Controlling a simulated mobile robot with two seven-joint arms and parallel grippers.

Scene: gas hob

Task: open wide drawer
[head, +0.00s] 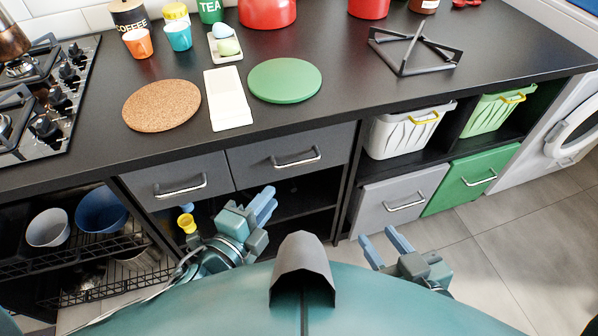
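Two dark grey drawers sit side by side under the black worktop, the left drawer (163,177) and the right drawer (270,160), each with a silver bar handle. Both are shut. I cannot tell which one is meant by the wide drawer. My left gripper (269,203) is in front of and below the right drawer's handle, apart from it. Its two fingers show a narrow gap, and it is empty. My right gripper (384,246) is open and empty, low in front of a light grey drawer (375,212), touching nothing.
A green drawer (466,185) is at the right, with white (395,138) and green (490,114) baskets above. An open shelf lies below the dark drawers. A wire rack with bowls (100,210) is at left. The worktop (335,80) holds cork and green mats. Floor is clear at right.

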